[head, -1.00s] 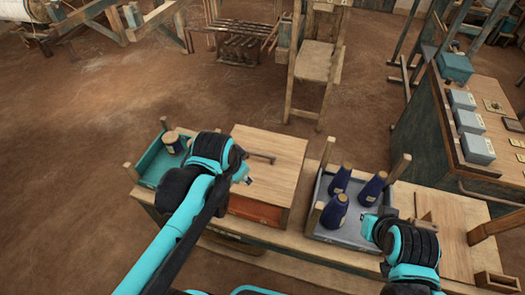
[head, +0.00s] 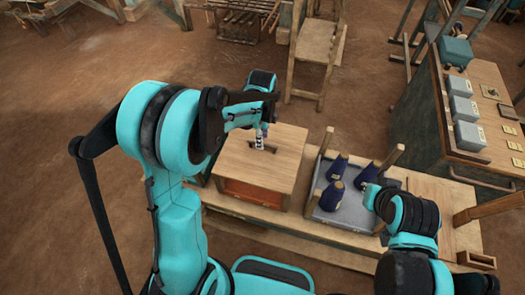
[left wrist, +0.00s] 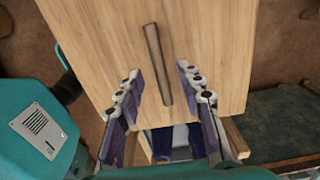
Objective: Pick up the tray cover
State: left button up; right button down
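The tray cover (head: 232,152) is a light wooden board with a dark bar handle (head: 285,152). It lies flat on a box with an orange-red front (head: 250,193), on the bench. My left gripper (head: 260,140) is above the cover, by the handle. In the left wrist view, its fingers (left wrist: 158,72) are spread apart with the handle (left wrist: 152,45) between them, touching neither side as far as I can see. My right gripper (head: 371,194) is beside the grey tray; its fingers are too small to read.
The grey tray (head: 326,213) with dark blue cones (head: 338,168) and wooden corner posts stands right of the box. A side table (head: 490,80) with grey boxes (head: 468,136) is at the right. A wooden chair (head: 316,40) stands behind the bench. Brown floor is open at back left.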

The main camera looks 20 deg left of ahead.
pick_arm(q)
notch_tip(320, 180, down, 4)
jog(key=shift+f+b, duration=0.1)
jog(key=shift+b, duration=0.2)
grip_shut()
